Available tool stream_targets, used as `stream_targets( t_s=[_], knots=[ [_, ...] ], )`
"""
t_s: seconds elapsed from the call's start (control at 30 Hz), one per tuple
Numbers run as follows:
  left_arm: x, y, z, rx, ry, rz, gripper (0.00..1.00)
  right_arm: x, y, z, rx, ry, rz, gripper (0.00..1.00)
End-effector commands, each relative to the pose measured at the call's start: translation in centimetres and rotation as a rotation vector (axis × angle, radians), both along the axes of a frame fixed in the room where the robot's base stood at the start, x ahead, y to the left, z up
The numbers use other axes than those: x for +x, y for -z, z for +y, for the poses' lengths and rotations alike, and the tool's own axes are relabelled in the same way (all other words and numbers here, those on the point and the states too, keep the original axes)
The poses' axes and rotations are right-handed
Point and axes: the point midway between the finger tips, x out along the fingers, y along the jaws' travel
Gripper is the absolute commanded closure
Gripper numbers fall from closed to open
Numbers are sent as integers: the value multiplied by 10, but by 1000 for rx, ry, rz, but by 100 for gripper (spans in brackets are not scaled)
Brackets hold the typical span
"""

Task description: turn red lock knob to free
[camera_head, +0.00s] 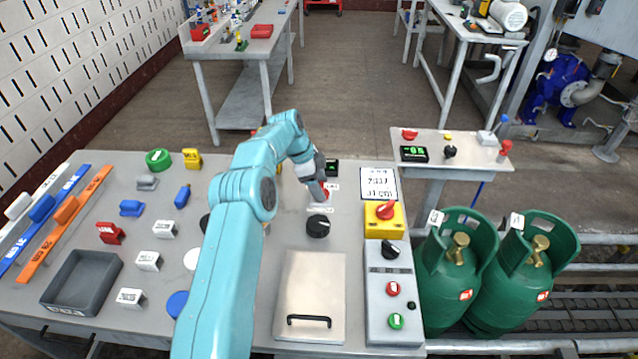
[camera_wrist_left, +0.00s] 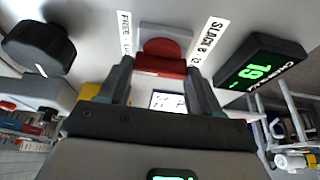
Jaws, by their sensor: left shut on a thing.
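The red lock knob (camera_head: 326,193) sits on the table, mostly hidden behind my left gripper (camera_head: 319,189) in the head view. In the left wrist view the red knob (camera_wrist_left: 162,50) stands on a pale grey base between the two fingers of my left gripper (camera_wrist_left: 160,72). The gripper is shut on the knob. A label reading FREE (camera_wrist_left: 125,33) lies on the left of the knob there, and a SLACK label (camera_wrist_left: 207,40) on the right. My right gripper is not in view.
A black dial (camera_head: 318,226) is just in front of the knob, and a green-digit display (camera_head: 331,168) behind it. A yellow box with a red switch (camera_head: 384,220) stands to the right. A metal lid (camera_head: 311,290) lies in front. Several blocks cover the table's left.

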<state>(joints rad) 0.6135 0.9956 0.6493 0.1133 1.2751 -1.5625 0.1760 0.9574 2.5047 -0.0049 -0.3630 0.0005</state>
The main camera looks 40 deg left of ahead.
Motion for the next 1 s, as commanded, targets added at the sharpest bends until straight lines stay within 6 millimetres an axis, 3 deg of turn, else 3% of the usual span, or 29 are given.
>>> stream_targets(
  t_s=[0.27,0.3,0.37,0.63,0.77,0.87,1.0],
  knots=[
    [1,-1,0,2,4,-4,67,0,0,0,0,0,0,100],
    [1,-1,0,2,4,-4,26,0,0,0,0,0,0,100],
    [0,-1,0,1,3,-3,11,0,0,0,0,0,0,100],
    [0,-1,0,1,1,-1,11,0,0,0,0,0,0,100],
    [1,-10,0,3,1,-4,11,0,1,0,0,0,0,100],
    [1,-28,0,3,2,-4,11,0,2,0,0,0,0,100],
    [1,-67,0,5,2,-6,11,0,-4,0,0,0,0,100]
  ],
)
